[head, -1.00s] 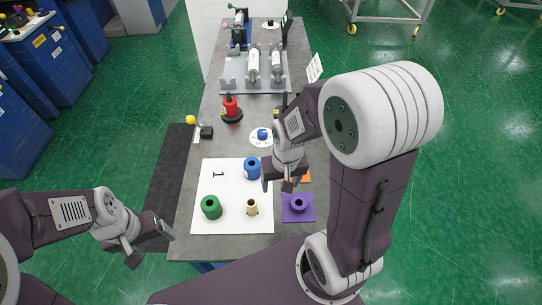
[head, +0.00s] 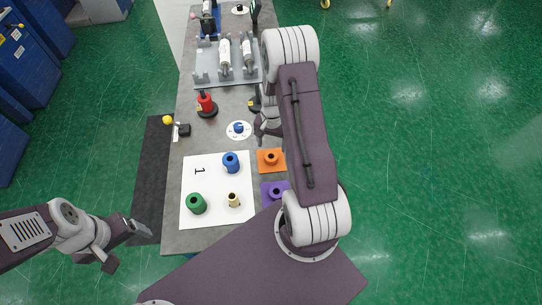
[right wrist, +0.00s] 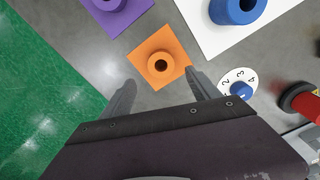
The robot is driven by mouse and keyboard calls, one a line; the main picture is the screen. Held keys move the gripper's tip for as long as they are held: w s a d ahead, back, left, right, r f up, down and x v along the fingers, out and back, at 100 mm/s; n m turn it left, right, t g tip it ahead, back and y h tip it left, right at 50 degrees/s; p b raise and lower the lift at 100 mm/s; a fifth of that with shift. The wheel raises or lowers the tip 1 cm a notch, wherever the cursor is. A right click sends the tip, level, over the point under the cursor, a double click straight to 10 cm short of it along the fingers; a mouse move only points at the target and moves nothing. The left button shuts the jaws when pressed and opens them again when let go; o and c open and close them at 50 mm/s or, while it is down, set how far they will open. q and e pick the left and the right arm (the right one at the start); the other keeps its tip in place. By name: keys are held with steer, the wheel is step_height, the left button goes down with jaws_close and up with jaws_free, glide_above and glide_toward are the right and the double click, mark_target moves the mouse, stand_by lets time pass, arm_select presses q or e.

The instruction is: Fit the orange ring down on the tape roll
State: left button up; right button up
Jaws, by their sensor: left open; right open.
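The orange ring (head: 270,156) sits on an orange square at the right side of the table, its hole facing up. In the right wrist view the orange ring (right wrist: 158,68) lies just beyond my fingertips. My right gripper (right wrist: 160,78) is open and empty, its fingers either side of the view's middle. In the head view it is partly hidden by my arm, further up the table than the ring. A narrow cream roll (head: 233,200), which looks like the tape roll, stands upright on the white sheet (head: 212,217). My left gripper (head: 126,248) is open and empty, left of the table.
A blue roll (head: 230,162) and a green roll (head: 196,204) stand on the white sheet. A purple ring (head: 276,191) sits on a purple square. A round dial (head: 239,129), a red piece (head: 206,103) and a grey roller stand (head: 229,77) are further back.

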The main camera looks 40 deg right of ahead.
mark_target(271, 155)
step_height(271, 155, down, 2)
steer(key=shift+a+f, duration=0.1)
steer(key=shift+f, duration=0.2)
steer(key=shift+f+p, duration=0.2)
steer(key=shift+p, duration=0.2)
step_height(271, 155, down, 4)
steer(key=shift+r+p, duration=0.1)
steer(key=shift+p, duration=0.7)
steer(key=shift+w+f, duration=0.1)
steer(key=shift+f, duration=0.45)
jaws_close()
